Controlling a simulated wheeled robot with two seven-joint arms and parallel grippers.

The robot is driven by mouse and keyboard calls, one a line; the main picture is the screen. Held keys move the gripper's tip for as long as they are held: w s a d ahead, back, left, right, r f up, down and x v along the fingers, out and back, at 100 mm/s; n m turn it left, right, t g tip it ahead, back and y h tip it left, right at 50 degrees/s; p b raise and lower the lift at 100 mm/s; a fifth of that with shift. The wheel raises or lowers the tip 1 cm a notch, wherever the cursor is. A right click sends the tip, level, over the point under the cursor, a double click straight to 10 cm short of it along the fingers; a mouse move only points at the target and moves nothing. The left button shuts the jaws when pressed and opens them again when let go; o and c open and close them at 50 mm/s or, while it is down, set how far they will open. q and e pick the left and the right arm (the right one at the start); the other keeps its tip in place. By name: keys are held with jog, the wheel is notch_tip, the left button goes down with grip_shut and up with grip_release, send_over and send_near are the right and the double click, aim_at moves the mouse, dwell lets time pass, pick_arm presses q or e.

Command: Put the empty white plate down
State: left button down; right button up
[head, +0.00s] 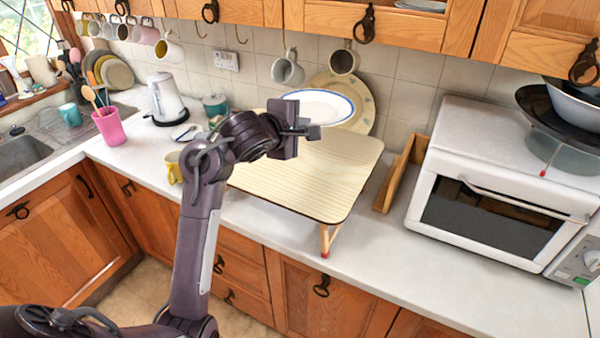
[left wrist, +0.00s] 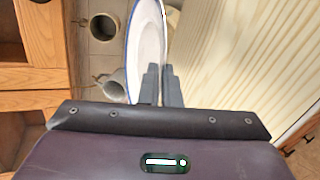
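The white plate (head: 318,101) has a blue rim and an empty top. It is held up over the far side of a small wooden table (head: 335,160) on the counter, in front of a larger cream plate. My left gripper (head: 309,130) is shut on the near rim. In the left wrist view the plate (left wrist: 148,40) shows edge-on, its rim running between the two fingers (left wrist: 161,84). The wooden table top (left wrist: 235,50) is on the right there. The gripper hides part of the plate's near edge. My right gripper is in neither view.
The table top is bare where visible. A cream patterned plate (head: 364,95) leans on the wall behind. A wooden rack (head: 397,180) and white oven (head: 500,185) stand to the right. A yellow mug (head: 173,168) and kettle (head: 166,97) stand left. Mugs (head: 287,70) hang above.

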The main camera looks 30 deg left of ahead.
pick_arm(q)
jog(key=b, duration=0.1)
send_over(300, 191)
notch_tip(300, 191, down, 7)
notch_tip(300, 191, down, 4)
jog(key=shift+w+f, duration=0.1)
jog(key=shift+f, duration=0.15)
notch_tip(300, 191, down, 3)
jog(key=shift+f, duration=0.55)
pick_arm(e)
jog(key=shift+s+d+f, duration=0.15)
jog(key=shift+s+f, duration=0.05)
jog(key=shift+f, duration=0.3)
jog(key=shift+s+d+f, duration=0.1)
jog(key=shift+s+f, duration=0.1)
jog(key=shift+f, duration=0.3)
pick_arm(q)
jog(key=c, duration=2)
grip_release()
jog(key=shift+f, duration=0.15)
jog(key=shift+o, duration=0.3)
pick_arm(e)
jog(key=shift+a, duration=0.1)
